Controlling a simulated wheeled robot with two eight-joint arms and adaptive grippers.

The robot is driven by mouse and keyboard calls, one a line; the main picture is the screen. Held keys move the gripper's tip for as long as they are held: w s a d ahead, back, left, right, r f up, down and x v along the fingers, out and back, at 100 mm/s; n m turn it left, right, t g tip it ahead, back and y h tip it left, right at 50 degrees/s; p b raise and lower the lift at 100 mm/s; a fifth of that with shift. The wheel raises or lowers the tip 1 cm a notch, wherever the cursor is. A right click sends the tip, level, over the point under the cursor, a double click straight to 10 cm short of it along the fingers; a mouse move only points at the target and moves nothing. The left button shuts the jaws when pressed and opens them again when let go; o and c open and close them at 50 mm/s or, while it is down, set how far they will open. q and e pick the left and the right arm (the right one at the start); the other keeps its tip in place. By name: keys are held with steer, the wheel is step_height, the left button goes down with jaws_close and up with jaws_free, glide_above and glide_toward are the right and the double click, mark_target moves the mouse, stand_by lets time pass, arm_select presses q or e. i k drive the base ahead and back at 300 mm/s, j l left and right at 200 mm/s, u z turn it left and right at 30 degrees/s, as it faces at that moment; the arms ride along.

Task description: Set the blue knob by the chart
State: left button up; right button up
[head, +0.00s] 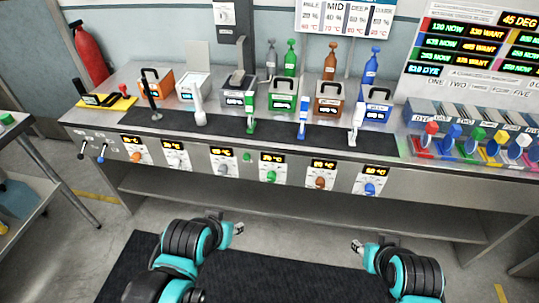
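The blue knob (370,189) is on the front panel of the bench, the rightmost in a row of coloured knobs. A small lit display (374,171) sits just above it, its digits too small to read surely. A white chart (345,17) with columns of percentages and temperatures, one headed MID, hangs on the back wall, its top cut off. My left gripper (238,228) is in front of the bench, low and left of the blue knob. My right gripper (356,246) is below the blue knob, apart from it. Both gripper openings are too small to judge.
Orange (135,157), green (271,176) and brown (320,183) knobs share the panel. Small coloured tanks, including a blue one (376,103), stand on the bench. A lit board (470,50) is at right above coloured bins (470,148).

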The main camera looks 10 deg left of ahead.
mark_target(369, 190)
steer(key=i+j, duration=1.15)
